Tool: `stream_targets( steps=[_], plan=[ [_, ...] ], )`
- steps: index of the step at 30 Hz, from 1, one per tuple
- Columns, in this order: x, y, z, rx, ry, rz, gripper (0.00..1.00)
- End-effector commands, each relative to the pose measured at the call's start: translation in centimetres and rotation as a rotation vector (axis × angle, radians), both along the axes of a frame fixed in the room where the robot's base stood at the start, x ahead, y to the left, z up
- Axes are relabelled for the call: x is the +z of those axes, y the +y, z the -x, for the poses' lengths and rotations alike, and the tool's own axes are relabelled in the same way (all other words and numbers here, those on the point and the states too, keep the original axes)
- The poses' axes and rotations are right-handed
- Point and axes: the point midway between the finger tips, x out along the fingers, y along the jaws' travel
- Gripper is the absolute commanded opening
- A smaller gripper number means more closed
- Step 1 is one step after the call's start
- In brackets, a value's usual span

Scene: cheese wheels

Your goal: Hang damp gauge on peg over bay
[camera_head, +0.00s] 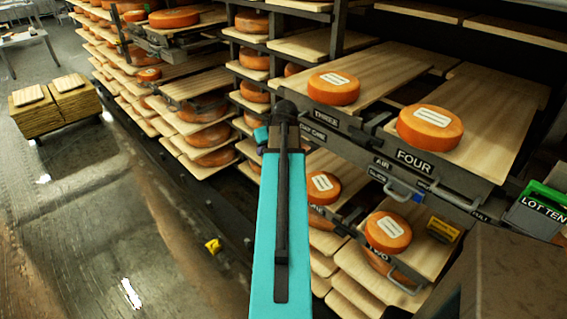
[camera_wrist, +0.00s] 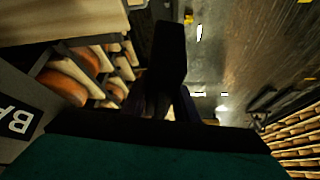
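I cannot pick out a damp gauge or a peg for certain. A small yellow, dark-labelled box (camera_head: 443,230) is on the rack front below the FOUR label, its writing too small to read. My turquoise arm reaches up the middle of the head view and hides what is behind it; my gripper's fingertips are not clear there. Small teal and purple parts show beside the arm's far end. In the wrist view my gripper (camera_wrist: 168,60) is a dark shape over the floor; its opening and any held thing cannot be made out.
Cheese wheels (camera_head: 430,127) sit on boards at bays labelled THREE, FOUR and TWO. Metal handles (camera_head: 403,190) stick out from the rack.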

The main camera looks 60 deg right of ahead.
Motion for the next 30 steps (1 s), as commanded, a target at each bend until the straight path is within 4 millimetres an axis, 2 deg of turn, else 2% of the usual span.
stream_targets(
  steps=[1,9,25,30],
  plan=[
    [1.0,-0.6,0.8,-0.014,-0.001,0.025,0.46],
    [3.6,0.6,1.9,-0.010,-0.005,0.027,0.48],
    [3.2,4.6,7.0,-0.005,-0.005,0.016,0.48],
    [3.0,4.6,7.2,-0.003,-0.005,0.016,0.48]
  ],
)
